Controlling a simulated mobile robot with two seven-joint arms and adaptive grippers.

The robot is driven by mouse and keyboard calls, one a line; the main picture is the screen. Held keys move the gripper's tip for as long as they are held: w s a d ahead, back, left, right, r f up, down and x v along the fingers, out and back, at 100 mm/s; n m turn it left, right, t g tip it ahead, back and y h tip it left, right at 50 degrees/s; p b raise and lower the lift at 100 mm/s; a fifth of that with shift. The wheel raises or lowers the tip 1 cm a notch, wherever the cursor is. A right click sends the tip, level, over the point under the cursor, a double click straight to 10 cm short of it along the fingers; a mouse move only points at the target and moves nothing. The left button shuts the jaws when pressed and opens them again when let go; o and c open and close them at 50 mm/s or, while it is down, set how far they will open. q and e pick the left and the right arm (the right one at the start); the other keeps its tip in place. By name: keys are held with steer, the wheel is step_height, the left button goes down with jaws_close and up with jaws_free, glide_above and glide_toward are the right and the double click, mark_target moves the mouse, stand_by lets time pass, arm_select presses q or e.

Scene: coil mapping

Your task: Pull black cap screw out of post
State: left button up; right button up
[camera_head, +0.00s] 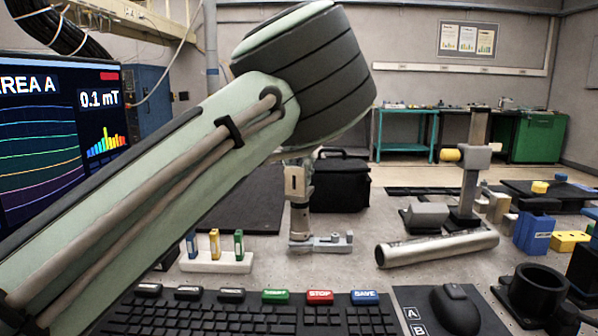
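My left arm (160,180) comes in from the left and crosses in front of the bench, ending in a thick dark-ringed joint. I cannot make out the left gripper's fingers, or whether they are open. Just below the joint stands a short metal post (298,185) on a flat grey base (322,243); its top is partly hidden by my arm. A taller metal post (478,125) with a clamp and a yellow knob (450,155) stands at the right on a dark base. I cannot pick out a black cap screw on either post. My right gripper is not in view.
A metal tube (437,249) lies in front of the tall post. A keyboard (250,318), a mouse (454,308) and a black ring holder (537,292) occupy the front. A white rack (215,262) stands left; a blue block (533,232) stands right.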

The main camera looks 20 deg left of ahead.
arm_select(q)
jaws_close()
steer(key=shift+r+p, duration=1.45)
steer(key=shift+r, duration=0.25)
steer(key=shift+r+p, duration=0.8)
steer(key=shift+r, duration=0.05)
steer(key=shift+a+r, duration=0.15)
steer(key=shift+r, duration=0.1)
steer(key=shift+d+r, duration=0.2)
steer(key=shift+r, duration=0.35)
